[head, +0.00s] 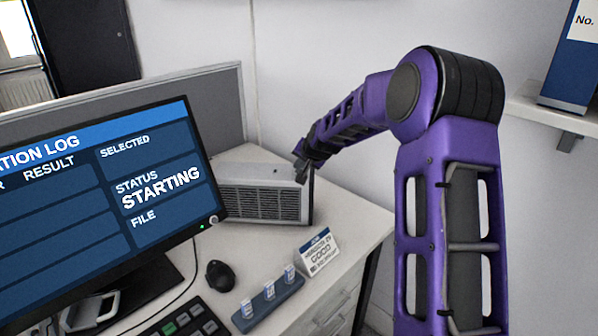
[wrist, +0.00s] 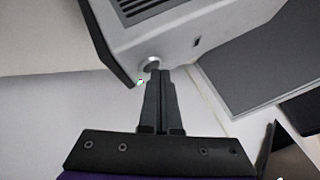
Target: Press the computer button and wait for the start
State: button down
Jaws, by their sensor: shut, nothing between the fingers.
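The computer (head: 264,204) is a light grey box with a vented side, standing on the desk behind the monitor. The monitor (head: 70,225) shows "STATUS STARTING" in white letters on blue. In the head view my gripper (head: 302,172) is at the computer's right end.
A black mouse (head: 220,276), a keypad (head: 185,318), a blue rack with small white-labelled items (head: 268,303) and a tent card (head: 318,251) stand on the desk (head: 350,215). A grey partition (head: 215,100) is behind. A wall shelf with a blue binder (head: 575,60) is at right.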

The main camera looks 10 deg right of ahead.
dwell(0.3)
jog(key=shift+r+p, duration=0.45)
jog(key=shift+r, duration=0.3)
jog(key=shift+r+p, duration=1.4)
jog(key=shift+r, duration=1.1)
